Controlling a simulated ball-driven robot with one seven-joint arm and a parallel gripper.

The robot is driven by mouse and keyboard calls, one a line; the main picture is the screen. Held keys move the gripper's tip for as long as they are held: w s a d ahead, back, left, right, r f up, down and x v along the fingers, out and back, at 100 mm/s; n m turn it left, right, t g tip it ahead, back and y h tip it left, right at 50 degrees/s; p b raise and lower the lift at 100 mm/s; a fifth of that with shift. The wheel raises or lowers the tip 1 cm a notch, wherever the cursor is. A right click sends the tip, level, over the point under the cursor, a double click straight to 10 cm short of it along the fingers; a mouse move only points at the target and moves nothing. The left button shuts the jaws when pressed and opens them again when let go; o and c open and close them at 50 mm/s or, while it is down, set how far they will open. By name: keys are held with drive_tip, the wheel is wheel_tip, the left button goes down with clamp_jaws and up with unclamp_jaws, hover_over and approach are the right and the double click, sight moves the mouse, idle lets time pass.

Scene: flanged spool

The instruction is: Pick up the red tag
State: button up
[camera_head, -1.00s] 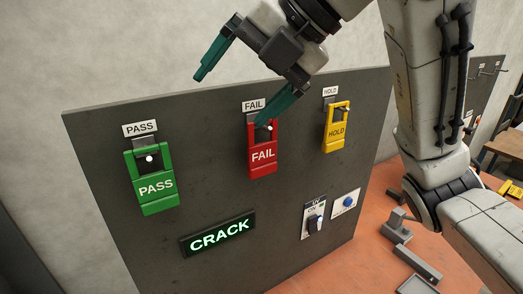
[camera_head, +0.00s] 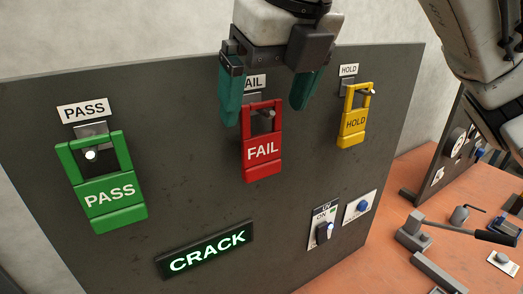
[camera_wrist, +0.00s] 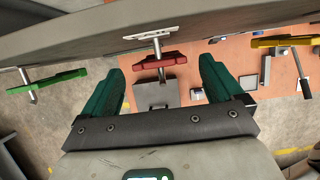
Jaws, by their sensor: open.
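The red tag (camera_head: 262,150), marked FAIL, hangs on a peg on the dark upright board (camera_head: 200,185), between the green PASS tag (camera_head: 109,190) and the yellow HOLD tag (camera_head: 354,122). My gripper (camera_head: 264,112) is open, its teal fingers pointing down in front of the board at the height of the red tag's upper frame. In the wrist view the red tag (camera_wrist: 160,61) shows edge-on, ahead of and between the open fingers (camera_wrist: 165,88). Nothing is held. The left finger partly covers the FAIL label.
A lit CRACK sign (camera_head: 206,249) and a switch panel (camera_head: 323,232) sit low on the board. An orange table (camera_head: 385,240) carries a lever clamp (camera_head: 470,228) at the right. The space before the red tag is otherwise clear.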

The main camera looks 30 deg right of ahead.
sight(262, 142)
drive_tip(key=shift+x, duration=2.75)
drive_tip(key=shift+s, duration=0.15)
drive_tip(key=c, duration=1)
